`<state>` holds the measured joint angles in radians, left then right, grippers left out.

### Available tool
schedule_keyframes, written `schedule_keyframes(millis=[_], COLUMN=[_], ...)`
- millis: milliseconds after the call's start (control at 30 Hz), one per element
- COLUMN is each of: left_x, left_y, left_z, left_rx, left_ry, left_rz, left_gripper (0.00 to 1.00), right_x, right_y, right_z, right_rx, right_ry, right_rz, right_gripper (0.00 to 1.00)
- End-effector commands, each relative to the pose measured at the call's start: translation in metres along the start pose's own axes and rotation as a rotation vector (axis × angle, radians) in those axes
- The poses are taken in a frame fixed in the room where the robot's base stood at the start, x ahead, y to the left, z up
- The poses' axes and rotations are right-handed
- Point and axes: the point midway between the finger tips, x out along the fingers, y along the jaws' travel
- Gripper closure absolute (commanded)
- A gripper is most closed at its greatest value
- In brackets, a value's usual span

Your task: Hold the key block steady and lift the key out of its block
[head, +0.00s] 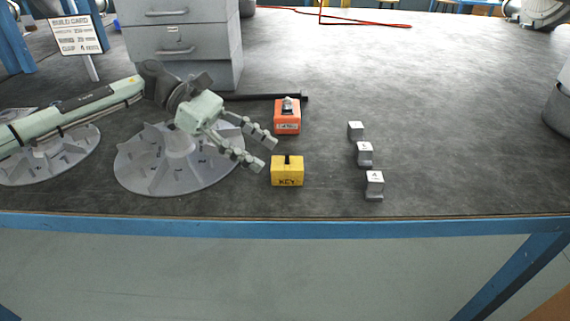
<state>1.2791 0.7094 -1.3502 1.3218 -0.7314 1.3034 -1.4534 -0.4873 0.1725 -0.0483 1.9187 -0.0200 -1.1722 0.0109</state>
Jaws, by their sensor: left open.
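The yellow key block (287,176), marked KEY, sits on the dark bench top near its front edge. A small dark piece, which looks like the key (287,160), shows at the block's top; how deep it sits I cannot tell. My left gripper (268,155) comes in from the left with its fingers spread apart and empty. Its fingertips are just left of and behind the yellow block, apparently not touching it. My right gripper is not in view.
An orange block (287,121) with a metal piece on top stands behind the key block. Several small grey blocks (365,155) stand in a row to the right. A finned grey impeller disc (140,175) lies under my left arm. A grey drawer cabinet (180,40) stands behind. The bench's right side is mostly clear.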

Motion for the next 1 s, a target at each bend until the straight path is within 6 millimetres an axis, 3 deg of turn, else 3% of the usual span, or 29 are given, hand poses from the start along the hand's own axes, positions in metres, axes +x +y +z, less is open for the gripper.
schedule_keyframes(millis=[167,500,967,1000], left_x=[0.023,0.052,0.057,0.057], left_y=[0.0,0.0,0.0,0.0], left_z=[-0.002,-0.002,0.0,0.0], left_rx=[0.0,0.0,0.0,0.0], left_ry=[0.0,0.0,0.0,0.0], left_rz=[-0.001,0.0,0.001,0.001], left_gripper=[0.48,0.48,0.48,0.53], right_x=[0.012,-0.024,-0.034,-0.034], right_y=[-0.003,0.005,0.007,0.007], right_z=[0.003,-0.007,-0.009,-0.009], right_rx=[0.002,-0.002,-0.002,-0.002], right_ry=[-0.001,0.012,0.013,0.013], right_rz=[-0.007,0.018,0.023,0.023], right_gripper=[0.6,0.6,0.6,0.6])
